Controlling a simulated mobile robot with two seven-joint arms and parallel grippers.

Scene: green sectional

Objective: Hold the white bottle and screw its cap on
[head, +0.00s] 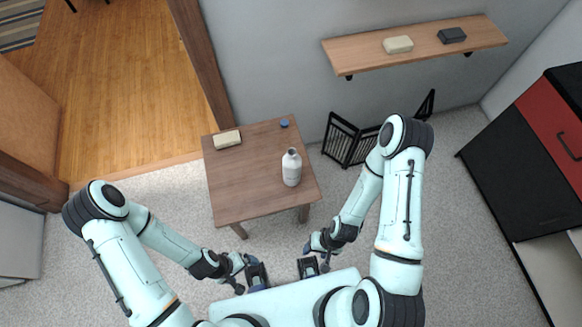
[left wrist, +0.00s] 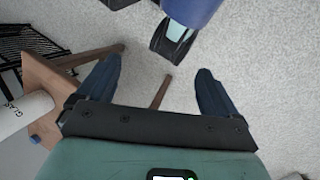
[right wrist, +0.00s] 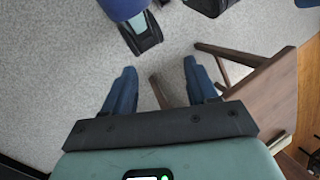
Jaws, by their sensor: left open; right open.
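The white bottle (head: 291,168) stands upright on the right part of a small brown wooden table (head: 240,186). Its neck shows no cap in the head view. A small blue cap (head: 284,123) lies at the table's back edge. In the left wrist view the bottle (left wrist: 24,114) and the blue cap (left wrist: 35,139) show at the left. My left gripper (head: 257,275) is open and empty, in front of the table and apart from it. My right gripper (head: 308,267) is also open and empty, to the right of the left one. Neither touches the bottle or cap.
A beige block (head: 227,139) lies at the table's back left. A wall shelf (head: 420,48) holds a beige block (head: 398,44) and a dark block (head: 452,35). A red and black cabinet (head: 530,150) is at the right.

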